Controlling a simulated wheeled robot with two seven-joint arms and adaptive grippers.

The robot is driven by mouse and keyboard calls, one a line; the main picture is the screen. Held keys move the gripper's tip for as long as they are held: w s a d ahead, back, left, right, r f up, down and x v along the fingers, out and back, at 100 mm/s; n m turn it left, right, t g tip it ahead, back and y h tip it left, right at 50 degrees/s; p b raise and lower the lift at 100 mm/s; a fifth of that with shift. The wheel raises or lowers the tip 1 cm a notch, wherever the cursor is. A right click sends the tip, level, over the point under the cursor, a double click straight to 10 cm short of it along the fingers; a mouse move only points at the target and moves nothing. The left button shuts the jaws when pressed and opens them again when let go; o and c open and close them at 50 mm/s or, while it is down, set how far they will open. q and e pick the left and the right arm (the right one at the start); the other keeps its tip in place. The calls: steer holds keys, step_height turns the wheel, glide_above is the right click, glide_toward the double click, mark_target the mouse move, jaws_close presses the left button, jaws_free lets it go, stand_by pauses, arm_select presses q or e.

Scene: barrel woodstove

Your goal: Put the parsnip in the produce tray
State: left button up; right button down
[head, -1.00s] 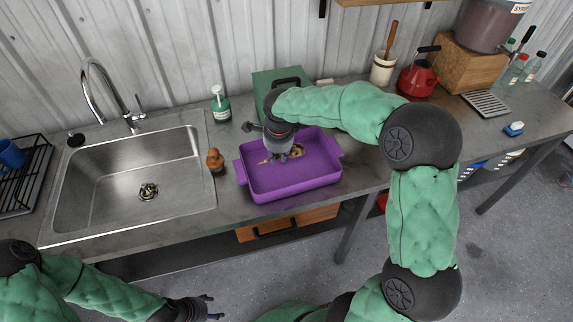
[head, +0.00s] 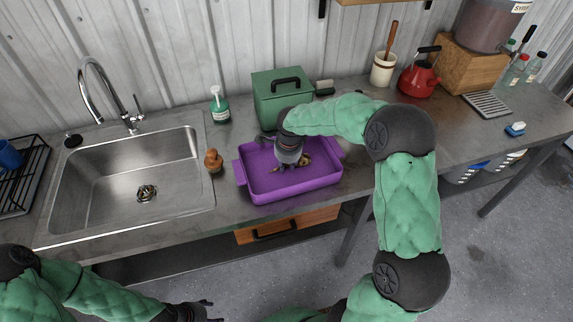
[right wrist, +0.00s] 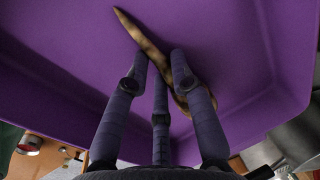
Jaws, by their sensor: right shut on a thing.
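The purple produce tray (head: 262,185) sits on the counter right of the sink. My right gripper (head: 282,166) reaches down inside it, shut on the tan-brown parsnip (head: 305,161). In the right wrist view, the parsnip (right wrist: 146,42) lies slantwise at the fingertips (right wrist: 163,72) against the purple tray surface (right wrist: 70,65). Its thin tip points up-left, and its thick end is partly hidden behind a finger. I cannot tell whether it rests on the tray floor. My left gripper (head: 207,311) is open and empty at the bottom, in front of the counter.
A green lidded box (head: 282,98) stands behind the tray. A wooden-handled brush (head: 213,160) stands between the tray and the sink (head: 100,190). A green soap bottle (head: 220,106) is behind it. A red kettle (head: 418,78) is farther right.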

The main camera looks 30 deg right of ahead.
steer(key=shift+f+b, duration=0.35)
steer(key=shift+b, duration=0.1)
steer(key=shift+s+a+f, duration=0.1)
steer(key=c, duration=1.1)
jaws_free()
steer(key=shift+o, duration=0.2)
steer(key=shift+f, duration=0.1)
steer(key=shift+s, duration=0.1)
steer(key=shift+r+p, duration=0.55)
steer(key=shift+p, duration=0.05)
step_height(320, 180, up, 12)
steer(key=s+p, duration=0.1)
steer(key=p, duration=0.1)
steer(key=shift+s+a, duration=0.2)
steer(key=shift+s, duration=0.2)
